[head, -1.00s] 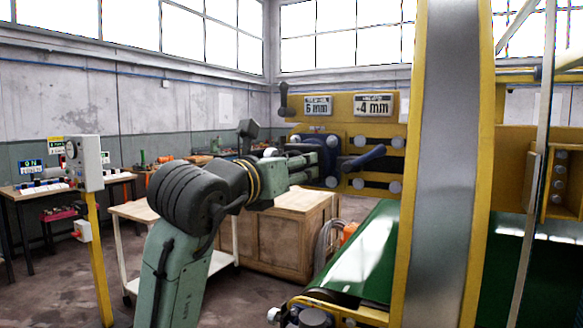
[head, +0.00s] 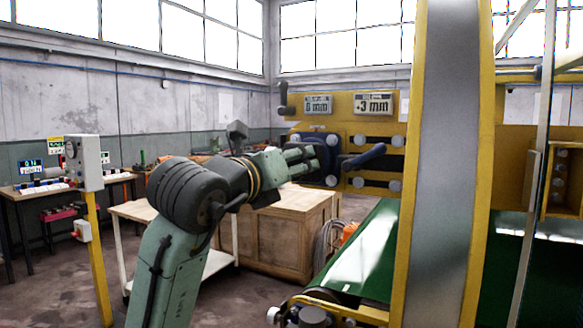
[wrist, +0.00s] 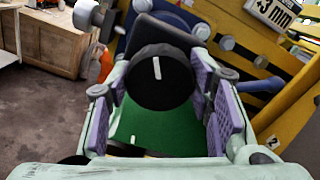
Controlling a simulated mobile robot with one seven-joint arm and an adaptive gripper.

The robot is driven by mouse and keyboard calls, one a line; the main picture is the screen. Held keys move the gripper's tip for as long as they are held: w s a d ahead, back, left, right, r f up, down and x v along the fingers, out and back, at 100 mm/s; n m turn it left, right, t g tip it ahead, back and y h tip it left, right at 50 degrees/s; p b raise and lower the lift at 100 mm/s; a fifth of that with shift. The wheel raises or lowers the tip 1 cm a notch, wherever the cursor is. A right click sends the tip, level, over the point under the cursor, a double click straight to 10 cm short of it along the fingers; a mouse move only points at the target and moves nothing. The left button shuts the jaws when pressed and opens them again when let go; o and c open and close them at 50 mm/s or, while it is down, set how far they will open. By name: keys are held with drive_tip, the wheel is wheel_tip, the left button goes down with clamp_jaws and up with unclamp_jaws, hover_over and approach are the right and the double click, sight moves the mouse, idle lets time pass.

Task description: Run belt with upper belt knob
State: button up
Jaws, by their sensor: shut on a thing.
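A black round knob (wrist: 160,80) with a white mark on its face shows in the middle of the wrist view. It sits on the yellow machine panel (head: 338,105). My gripper (head: 318,158) reaches the panel from the left in the head view and covers the knob there. In the wrist view the purple-padded fingers of my gripper (wrist: 165,95) stand on both sides of the knob, shut on it. The white mark is nearly upright, slightly tilted. The green belt (head: 360,245) lies below. The right display (head: 373,103) reads +3 mm; the left display (head: 318,104) is hard to read.
A blue lever (head: 365,156) juts from the panel just right of my gripper. A yellow-edged grey column (head: 440,180) stands at the right. A wooden crate (head: 285,235) stands behind my arm, and a control box on a yellow post (head: 86,165) stands at the left.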

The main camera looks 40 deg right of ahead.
drive_tip(key=n, duration=0.5)
drive_tip(key=shift+n, duration=0.3)
drive_tip(key=n, duration=0.4)
drive_tip(key=shift+n, duration=0.3)
drive_tip(key=n, duration=0.4)
drive_tip(key=shift+n, duration=0.3)
drive_tip(key=n, duration=1.9)
drive_tip(key=shift+n, duration=2.9)
